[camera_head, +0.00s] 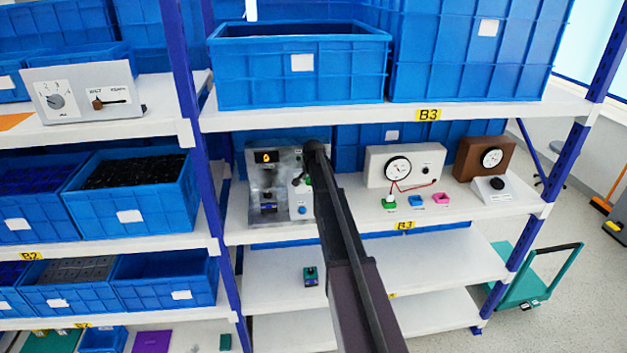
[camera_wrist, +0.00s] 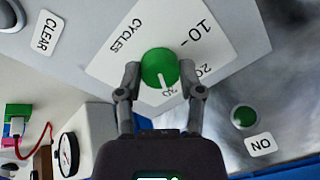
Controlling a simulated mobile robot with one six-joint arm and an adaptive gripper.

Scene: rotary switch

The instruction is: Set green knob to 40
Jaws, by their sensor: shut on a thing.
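The green knob (camera_wrist: 159,66) sits on a white dial plate (camera_wrist: 122,53) marked CYCLES in the wrist view. Marks 10, 20 and what looks like 30 show on the plate. The knob's white line points down in the picture, near the mark that reads about 30. My gripper (camera_wrist: 160,75) is shut on the knob, one finger on each side. The higher marks are not clear to see. In the head view the grey machine (camera_head: 256,207) stands on the middle shelf, and my arm hides most of the knob.
A green button (camera_wrist: 243,117) with an ON label (camera_wrist: 261,145) lies right of the knob, and a CLEAR label (camera_wrist: 47,32) lies left. A white dial box (camera_head: 378,160) stands right of the machine. The shelf above (camera_head: 350,112) holds blue bins.

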